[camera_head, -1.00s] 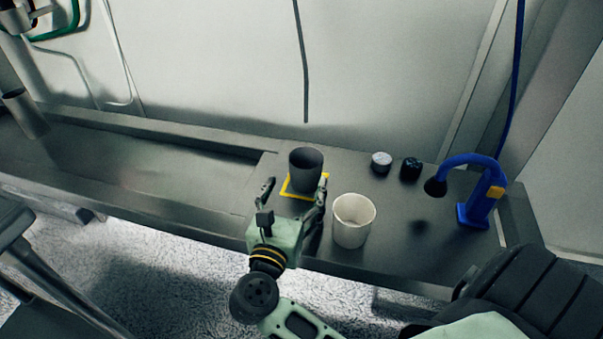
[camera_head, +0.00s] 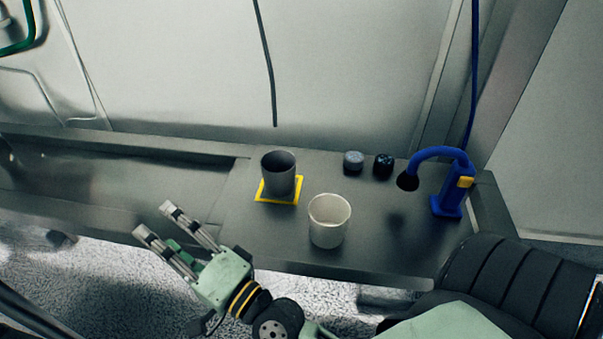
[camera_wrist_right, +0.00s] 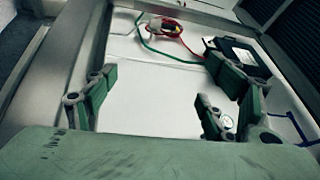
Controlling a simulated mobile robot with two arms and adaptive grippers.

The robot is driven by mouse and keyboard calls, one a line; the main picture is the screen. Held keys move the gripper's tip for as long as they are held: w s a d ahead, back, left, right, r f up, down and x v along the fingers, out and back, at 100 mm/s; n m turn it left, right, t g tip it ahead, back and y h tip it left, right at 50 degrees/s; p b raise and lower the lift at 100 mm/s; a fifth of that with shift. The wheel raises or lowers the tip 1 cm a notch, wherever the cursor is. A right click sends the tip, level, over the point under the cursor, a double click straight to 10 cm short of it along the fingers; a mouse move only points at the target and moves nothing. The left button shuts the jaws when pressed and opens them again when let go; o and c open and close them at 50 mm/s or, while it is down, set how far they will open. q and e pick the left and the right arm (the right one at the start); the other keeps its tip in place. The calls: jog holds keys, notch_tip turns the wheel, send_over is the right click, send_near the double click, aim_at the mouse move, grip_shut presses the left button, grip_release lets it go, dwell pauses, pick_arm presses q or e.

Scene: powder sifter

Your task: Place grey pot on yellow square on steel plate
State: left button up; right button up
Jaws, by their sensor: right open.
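The grey pot (camera_head: 279,174) stands upright on the yellow square (camera_head: 264,197) on the steel plate (camera_head: 375,245). Part of the square is hidden beneath and behind the pot. My right gripper (camera_head: 154,219) is open and empty, to the left of and nearer than the pot, by the front edge of the bench. Its spread fingers also show in the right wrist view (camera_wrist_right: 155,100), with nothing between them. My left gripper is not in view.
A white cup (camera_head: 329,222) stands right of the pot, towards the front. Two small round knobs, one grey (camera_head: 353,162) and one black (camera_head: 383,165), sit behind. A blue curved-neck device (camera_head: 450,190) stands at the right. The bench left of the plate is bare.

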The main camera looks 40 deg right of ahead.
jog(key=s+f+n+g, duration=0.3)
jog(key=f+n+g, duration=0.15)
jog(key=f, duration=0.35)
jog(key=s+f+n+g, duration=0.35)
jog(key=f+n, duration=0.25)
jog(key=f, duration=0.2)
jog(key=s+d+f+n+g+h, duration=0.5)
jog(key=s+d+f+g, duration=0.3)
jog(key=s+d+f, duration=0.4)
jog(key=shift+s+d+h, duration=0.4)
jog(key=shift+d+h, duration=0.2)
jog(key=shift+d, duration=0.5)
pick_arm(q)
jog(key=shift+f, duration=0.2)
pick_arm(e)
jog(key=shift+f, duration=0.15)
